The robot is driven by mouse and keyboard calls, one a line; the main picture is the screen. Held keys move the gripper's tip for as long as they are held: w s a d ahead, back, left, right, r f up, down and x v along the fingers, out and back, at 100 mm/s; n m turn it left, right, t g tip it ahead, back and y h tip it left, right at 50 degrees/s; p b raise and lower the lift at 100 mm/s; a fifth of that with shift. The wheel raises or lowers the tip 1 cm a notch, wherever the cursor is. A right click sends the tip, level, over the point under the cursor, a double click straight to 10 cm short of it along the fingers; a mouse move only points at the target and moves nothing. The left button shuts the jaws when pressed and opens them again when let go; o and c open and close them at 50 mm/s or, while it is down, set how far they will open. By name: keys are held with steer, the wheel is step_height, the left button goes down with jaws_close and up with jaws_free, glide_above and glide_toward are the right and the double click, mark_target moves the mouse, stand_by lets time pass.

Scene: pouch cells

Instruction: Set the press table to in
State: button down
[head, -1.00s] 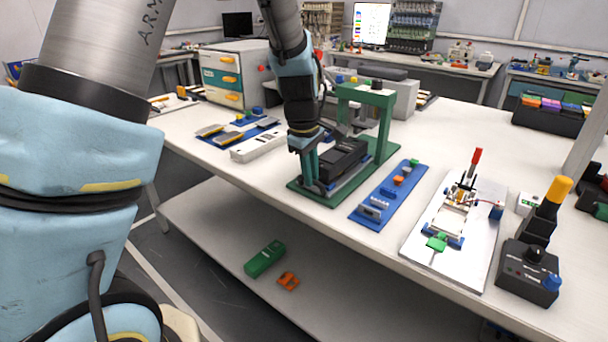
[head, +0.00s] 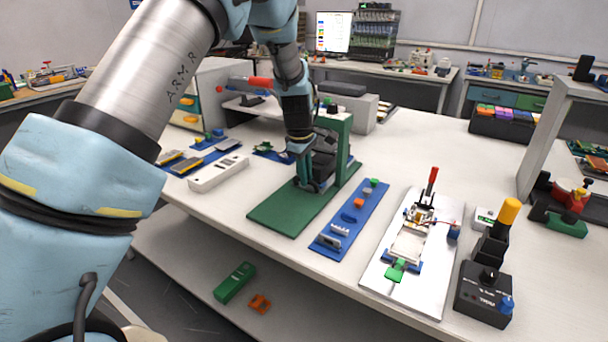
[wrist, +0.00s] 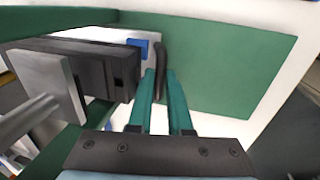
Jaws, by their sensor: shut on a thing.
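The press has a green base plate (head: 285,212) and a green upright frame (head: 346,145) on the white bench. Its dark sliding table (head: 326,160) sits under the frame at the back of the base, leaving the front of the green plate bare. My gripper (head: 311,185) is at the front end of the table, low over the base. In the wrist view the teal fingers (wrist: 165,100) are close together on a dark upright handle (wrist: 161,68) beside the table's dark block (wrist: 98,68). My arm partly hides the press frame in the head view.
A blue strip with small parts (head: 349,217) lies just right of the press. A silver plate with a red-handled fixture (head: 412,244) and a black control box (head: 485,292) stand further right. A white bar (head: 218,173) lies to the left.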

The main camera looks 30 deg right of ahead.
steer(key=shift+w+d+r, duration=0.1)
steer(key=shift+d, duration=0.15)
steer(key=c, duration=1.2)
jaws_free()
steer(key=o, duration=0.4)
steer(key=shift+c, duration=0.2)
step_height(320, 180, up, 10)
steer(key=s+a+b, duration=0.1)
steer(key=b, duration=0.1)
steer(key=shift+a+r, duration=0.25)
steer(key=shift+a, duration=0.15)
steer(key=shift+s, duration=0.1)
